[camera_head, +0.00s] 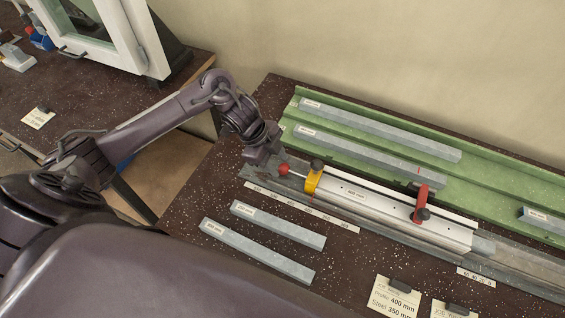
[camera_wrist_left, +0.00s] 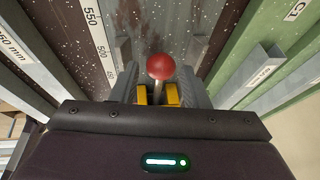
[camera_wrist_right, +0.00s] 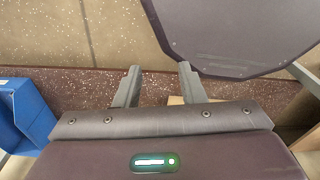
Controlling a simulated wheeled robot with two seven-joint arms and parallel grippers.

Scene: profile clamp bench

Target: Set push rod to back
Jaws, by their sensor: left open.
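The push rod has a red ball knob (camera_head: 283,169) on a thin metal rod that runs to a yellow block (camera_head: 313,181) with a dark knob, at the left end of a pale profile (camera_head: 370,198). My left gripper (camera_head: 264,155) is open, beside and above the red knob. In the left wrist view the red knob (camera_wrist_left: 160,66) and rod lie between the spread fingers, with yellow (camera_wrist_left: 172,95) on both sides of the rod; contact cannot be told. My right gripper (camera_wrist_right: 159,72) is open and empty, away from the rod, outside the head view.
A red clamp (camera_head: 421,204) stands on the profile further right. Grey bars lie in a green channel (camera_head: 480,170) behind. Two loose bars (camera_head: 278,225) and a scale strip (camera_head: 300,207) lie in front. Cards (camera_head: 395,297) lie at the front right. A blue box (camera_wrist_right: 22,115) is near the right gripper.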

